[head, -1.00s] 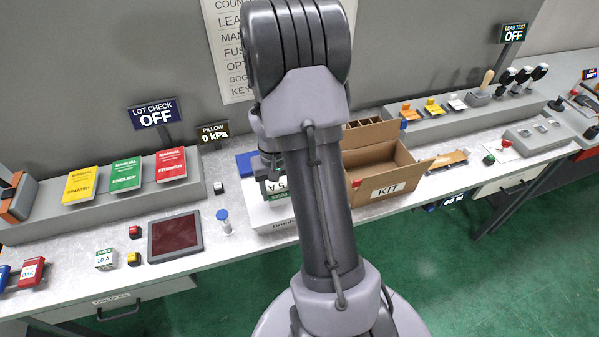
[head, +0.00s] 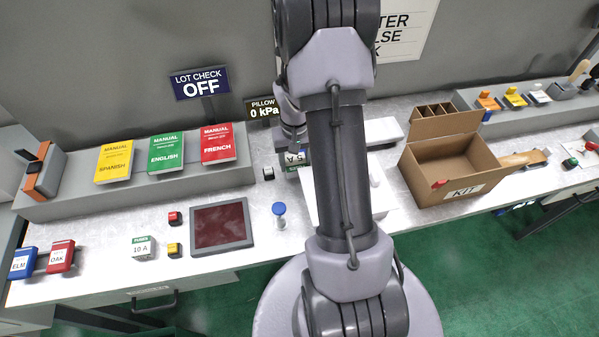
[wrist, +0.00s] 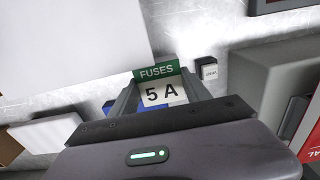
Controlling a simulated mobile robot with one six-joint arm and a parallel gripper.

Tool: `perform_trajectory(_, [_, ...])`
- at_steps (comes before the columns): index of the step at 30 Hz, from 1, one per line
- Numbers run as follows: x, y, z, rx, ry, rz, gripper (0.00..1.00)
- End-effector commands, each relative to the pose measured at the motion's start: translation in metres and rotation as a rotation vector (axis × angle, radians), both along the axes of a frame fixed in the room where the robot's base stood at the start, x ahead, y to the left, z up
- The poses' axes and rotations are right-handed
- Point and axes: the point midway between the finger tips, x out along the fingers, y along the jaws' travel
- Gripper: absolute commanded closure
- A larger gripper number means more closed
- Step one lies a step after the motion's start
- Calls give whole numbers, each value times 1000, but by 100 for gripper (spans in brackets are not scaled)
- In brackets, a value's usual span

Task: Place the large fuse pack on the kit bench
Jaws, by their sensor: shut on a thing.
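The fuse pack marked 5 A, white with a green FUSES band (wrist: 160,72), is held between the fingers of my gripper (wrist: 160,92) in the wrist view. In the head view the pack (head: 296,159) shows only partly beside my arm, above the bench behind the blue-topped bottle; my gripper (head: 293,135) is mostly hidden. A smaller-looking 10 A fuse pack (head: 143,247) sits at the bench front left. The open cardboard KIT box (head: 420,184) stands on the bench (head: 110,285) to the right of my arm.
A white box (head: 378,205) lies behind my arm, partly hidden; a large white surface (wrist: 70,45) fills the wrist view's upper left. A dark red screen (head: 222,226), a blue-topped bottle (head: 280,214) and several manuals on a grey ledge (head: 70,202) are left of it.

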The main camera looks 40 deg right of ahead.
Motion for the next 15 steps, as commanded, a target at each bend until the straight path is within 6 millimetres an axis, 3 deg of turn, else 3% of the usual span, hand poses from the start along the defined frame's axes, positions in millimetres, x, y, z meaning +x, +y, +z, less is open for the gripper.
perform_trajectory(3, [0, 0, -28, 1, 2, -1, 90])
perform_trajectory(14, [0, 0, -29, 0, 0, 0, 90])
perform_trajectory(15, [0, 0, -28, 0, 0, 0, 39])
